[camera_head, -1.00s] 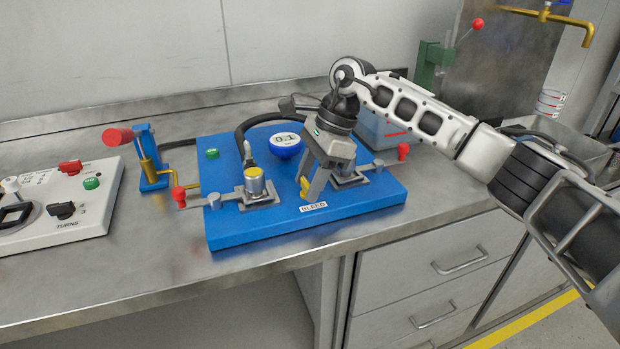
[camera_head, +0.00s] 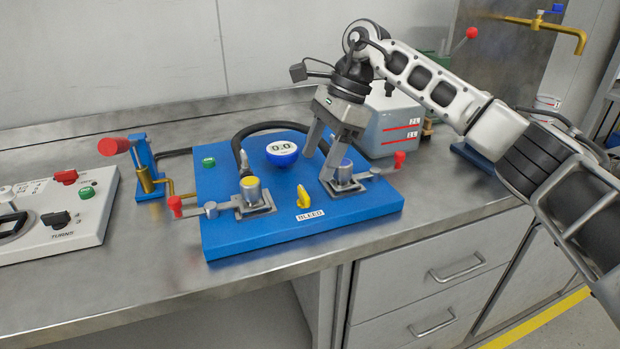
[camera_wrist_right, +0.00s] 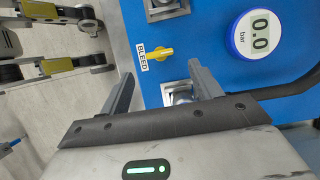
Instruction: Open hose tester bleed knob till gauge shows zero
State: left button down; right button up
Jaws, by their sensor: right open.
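The blue hose tester (camera_head: 245,230) lies on the steel bench. Its yellow bleed knob (camera_head: 303,197) stands behind the BLEED label (camera_head: 310,215); the knob also shows in the right wrist view (camera_wrist_right: 161,54). The round gauge (camera_head: 282,150) reads 0.0, and in the right wrist view (camera_wrist_right: 259,32) it reads 0.0 bar. My right gripper (camera_head: 318,168) is open and empty, above the tester to the right of the knob and apart from it. Its two fingers (camera_wrist_right: 160,80) are spread in the right wrist view. My left gripper is not in view.
Two clamps with red-tipped levers, one left (camera_head: 252,195) and one right (camera_head: 381,167), flank the knob. A black hose (camera_head: 270,125) arches behind the gauge. A hand pump (camera_head: 146,170) and a white control box (camera_head: 80,220) stand left.

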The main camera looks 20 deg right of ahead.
jog(key=v, duration=0.9)
